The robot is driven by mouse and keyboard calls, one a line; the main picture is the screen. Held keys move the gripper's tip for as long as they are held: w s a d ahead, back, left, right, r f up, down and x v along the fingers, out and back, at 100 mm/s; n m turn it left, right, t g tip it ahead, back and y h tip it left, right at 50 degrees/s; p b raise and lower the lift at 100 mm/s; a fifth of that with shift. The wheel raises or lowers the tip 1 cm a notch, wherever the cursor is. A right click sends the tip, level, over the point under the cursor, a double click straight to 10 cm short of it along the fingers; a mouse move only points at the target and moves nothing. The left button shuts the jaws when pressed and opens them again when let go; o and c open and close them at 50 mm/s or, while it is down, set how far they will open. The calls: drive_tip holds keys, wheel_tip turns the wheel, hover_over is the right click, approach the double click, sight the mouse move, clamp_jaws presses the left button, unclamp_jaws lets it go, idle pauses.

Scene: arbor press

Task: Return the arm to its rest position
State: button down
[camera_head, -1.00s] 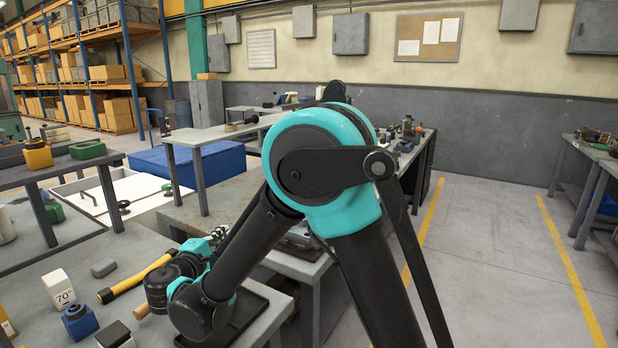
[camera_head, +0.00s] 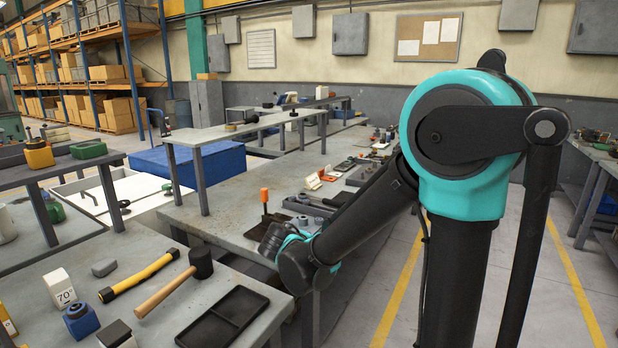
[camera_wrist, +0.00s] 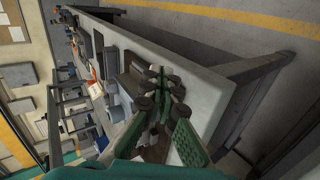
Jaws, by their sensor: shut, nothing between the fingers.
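My arm, with turquoise joints, rises at the right of the head view and reaches down-left to its dark wrist (camera_head: 275,240). The wrist is over the edge of the middle workbench. The fingers are hidden in the head view. In the wrist view my gripper (camera_wrist: 163,105) is shut and empty, with green pads and dark linkages. The grey bench top (camera_wrist: 205,85) lies beyond it. I cannot tell the exact gap between the fingers and the bench.
The middle workbench (camera_head: 245,215) carries an orange-handled tool (camera_head: 265,200) and small parts. The near bench holds a black tray (camera_head: 225,318), a mallet (camera_head: 175,285), a yellow-handled tool (camera_head: 140,276) and small blocks. Yellow-lined floor (camera_head: 400,290) is open at right.

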drive_tip(key=s+d+f+m+g+y, duration=0.1)
drive_tip(key=s+d+f+m+g, duration=0.1)
drive_tip(key=s+d+f+m, duration=0.3)
drive_tip(key=s+d+f+g+y, duration=0.15)
drive_tip(key=s+d, duration=0.25)
drive_tip(key=d, duration=0.4)
drive_tip(key=s+d+f+m+g+y, duration=0.1)
drive_tip(key=s+m, duration=0.2)
drive_tip(key=s, duration=0.2)
drive_tip(key=s+d+f+m+y, duration=0.1)
drive_tip(key=s+f+m+y, duration=0.1)
drive_tip(key=s, duration=0.3)
drive_tip(key=shift+d+f+m+g, duration=0.25)
drive_tip(key=shift+d+m+g, duration=0.05)
drive_tip(key=shift+m+g, duration=0.1)
drive_tip(key=shift+w, duration=0.15)
